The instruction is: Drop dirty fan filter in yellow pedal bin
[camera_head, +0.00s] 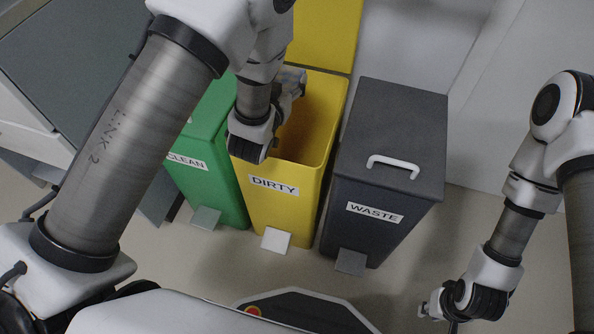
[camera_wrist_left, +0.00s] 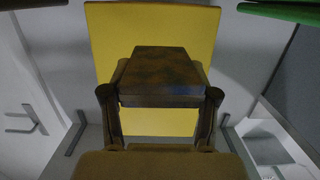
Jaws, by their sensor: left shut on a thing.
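The yellow pedal bin (camera_head: 273,210), labelled DIRTY, stands in the middle of the head view with its lid (camera_head: 326,35) raised. My left gripper (camera_head: 291,80) is over the bin's open mouth, partly hidden by its own wrist. In the left wrist view my left gripper (camera_wrist_left: 162,95) is shut on a dark brown, stained block, the dirty fan filter (camera_wrist_left: 165,72). The yellow panel behind it looks like the raised lid (camera_wrist_left: 110,40). I cannot make out the filter in the head view. My right gripper (camera_head: 428,311) is low at the lower right, away from the bins; its jaws are unclear.
A green bin (camera_head: 217,170) labelled CLEAN stands close on the left, partly behind my left arm. A closed dark grey bin (camera_head: 370,235) labelled WASTE, with a white handle, stands on the right. A grey cabinet is at upper left. Floor is free in front of the bins.

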